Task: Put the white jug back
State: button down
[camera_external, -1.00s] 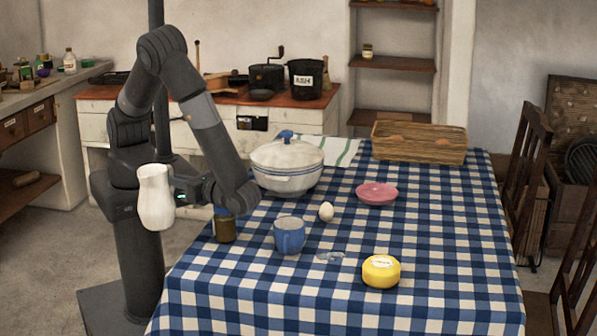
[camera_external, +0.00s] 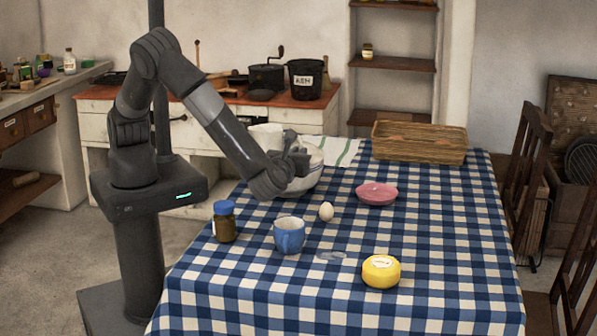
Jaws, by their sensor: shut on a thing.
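The white jug (camera_external: 265,133) shows partly behind my forearm, above the white tureen (camera_external: 308,178) at the table's back left. Its upper part is visible and the rest is hidden by my arm. My gripper (camera_external: 288,147) is shut on the jug and holds it up over or behind the tureen; I cannot tell which. My wrist hides much of the tureen and its lid.
A jar with a blue lid (camera_external: 225,222), a blue mug (camera_external: 290,235), an egg (camera_external: 326,211), a pink dish (camera_external: 377,193) and a yellow tub (camera_external: 381,271) stand on the checked table (camera_external: 450,240). A wicker basket (camera_external: 420,144) is behind. The table's right side is clear.

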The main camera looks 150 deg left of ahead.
jog(key=w+a+m+t+y, duration=0.2)
jog(key=w+m+t, duration=0.4)
jog(key=w, duration=0.6)
jog(key=w+a+m+t+y, duration=0.2)
jog(key=w+m+t, duration=0.2)
jog(key=w+t, duration=0.65)
jog(key=shift+g, duration=0.85)
jog(key=shift+w+a+f, duration=0.15)
jog(key=shift+a+f, duration=1.6)
jog(key=shift+f, duration=0.15)
jog(key=shift+w+a+f, duration=0.15)
jog(key=shift+a+f, duration=1.65)
jog(key=shift+f, duration=0.15)
jog(key=shift+w+a+f, duration=0.15)
jog(key=shift+a+f, duration=1.6)
jog(key=shift+f, duration=0.3)
jog(key=c, duration=1.5)
grip_release()
